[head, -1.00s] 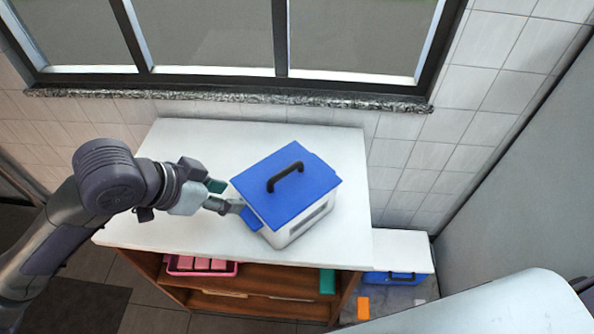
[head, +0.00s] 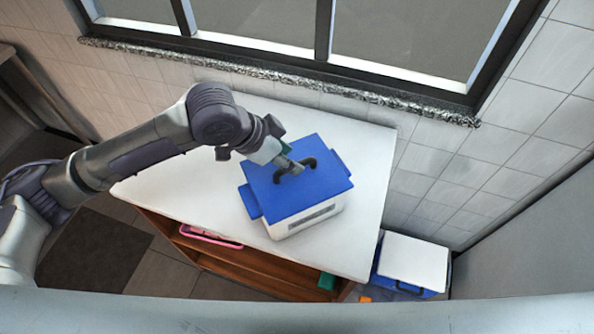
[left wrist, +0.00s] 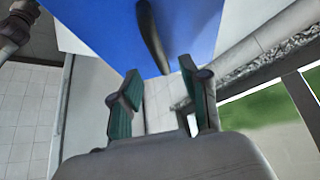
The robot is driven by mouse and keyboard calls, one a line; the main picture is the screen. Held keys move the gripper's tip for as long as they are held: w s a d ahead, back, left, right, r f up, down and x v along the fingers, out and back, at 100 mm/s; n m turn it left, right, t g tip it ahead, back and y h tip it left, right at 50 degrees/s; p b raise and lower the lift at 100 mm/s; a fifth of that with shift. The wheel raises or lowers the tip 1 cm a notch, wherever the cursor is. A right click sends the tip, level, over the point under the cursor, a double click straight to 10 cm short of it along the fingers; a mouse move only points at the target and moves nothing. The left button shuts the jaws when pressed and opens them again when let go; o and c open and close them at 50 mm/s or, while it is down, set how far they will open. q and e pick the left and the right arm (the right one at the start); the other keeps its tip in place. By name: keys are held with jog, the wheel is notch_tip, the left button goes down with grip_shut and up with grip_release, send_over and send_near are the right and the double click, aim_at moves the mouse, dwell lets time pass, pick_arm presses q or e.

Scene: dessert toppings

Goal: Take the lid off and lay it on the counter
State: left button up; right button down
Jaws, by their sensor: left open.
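A white box (head: 310,222) with a blue lid (head: 305,192) stands on the white counter (head: 180,190). The lid sits on the box and has a black arched handle (head: 308,163) on top; blue tabs stick out at two sides. My left gripper (head: 293,167) is at the handle in the head view and hides part of it. In the left wrist view my left gripper (left wrist: 160,95) has its green-padded fingers apart, with the black handle (left wrist: 152,38) and blue lid (left wrist: 105,28) just beyond the fingertips. I cannot tell whether the fingers touch the handle. My right gripper is not in view.
The counter is clear around the box. Below it are wooden shelves (head: 245,258) with a pink tray (head: 210,237). A lower box with a white top (head: 412,262) stands at the right. A window with a stone sill (head: 280,77) is behind.

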pick_arm(q)
notch_tip(320, 180, down, 2)
jog(key=shift+w+d+p, duration=0.1)
jog(key=shift+d+p, duration=0.05)
jog(key=shift+p, duration=0.45)
jog(key=shift+x, duration=1.15)
jog(key=shift+f, duration=0.3)
jog(key=shift+d, duration=0.1)
jog(key=c, duration=0.7)
grip_shut()
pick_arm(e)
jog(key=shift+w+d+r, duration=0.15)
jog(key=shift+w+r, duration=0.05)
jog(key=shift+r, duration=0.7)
